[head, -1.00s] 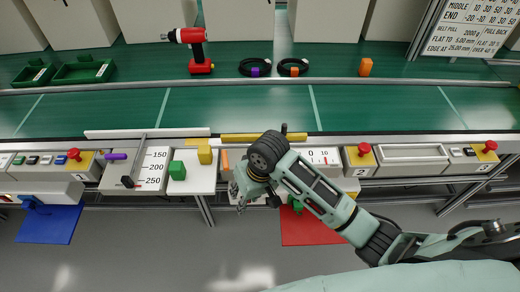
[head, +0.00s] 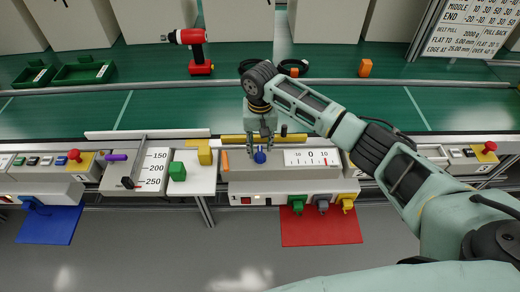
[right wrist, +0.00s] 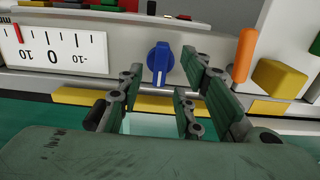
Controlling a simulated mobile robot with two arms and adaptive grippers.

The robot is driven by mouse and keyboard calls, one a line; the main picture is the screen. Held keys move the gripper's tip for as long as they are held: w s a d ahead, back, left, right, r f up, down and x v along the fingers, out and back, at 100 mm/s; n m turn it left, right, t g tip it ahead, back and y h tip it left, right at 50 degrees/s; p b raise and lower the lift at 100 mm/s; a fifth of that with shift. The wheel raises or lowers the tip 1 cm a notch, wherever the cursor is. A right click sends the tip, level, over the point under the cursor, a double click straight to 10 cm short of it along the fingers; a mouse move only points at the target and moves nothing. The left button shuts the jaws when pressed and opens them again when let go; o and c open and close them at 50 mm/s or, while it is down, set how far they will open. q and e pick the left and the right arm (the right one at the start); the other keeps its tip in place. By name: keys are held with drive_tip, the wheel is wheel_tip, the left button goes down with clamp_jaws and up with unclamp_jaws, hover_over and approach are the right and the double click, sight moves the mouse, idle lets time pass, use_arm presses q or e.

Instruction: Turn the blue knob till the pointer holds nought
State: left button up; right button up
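The blue knob (head: 260,157) sits on the middle control box. In the right wrist view the knob (right wrist: 160,62) shows a white line on its grip. Beside it is a white scale (head: 298,157), with its red pointer (head: 325,162) near the 10 mark, off 0. The scale appears upside down in the right wrist view (right wrist: 70,52), with the red pointer (right wrist: 18,34) near 10. My right gripper (head: 262,146) is open over the knob, its fingers on either side; contact cannot be told. My left gripper is out of view.
An orange peg (head: 225,161) and a yellow bar (head: 240,138) are close to the knob. Yellow (head: 205,155) and green (head: 177,171) blocks stand to the left. Green, grey and yellow plugs (head: 322,202) hang below the box. The green conveyor (head: 200,108) runs behind.

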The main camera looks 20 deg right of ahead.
sight(260, 152)
drive_tip(key=shift+f, duration=1.75)
clamp_jaws()
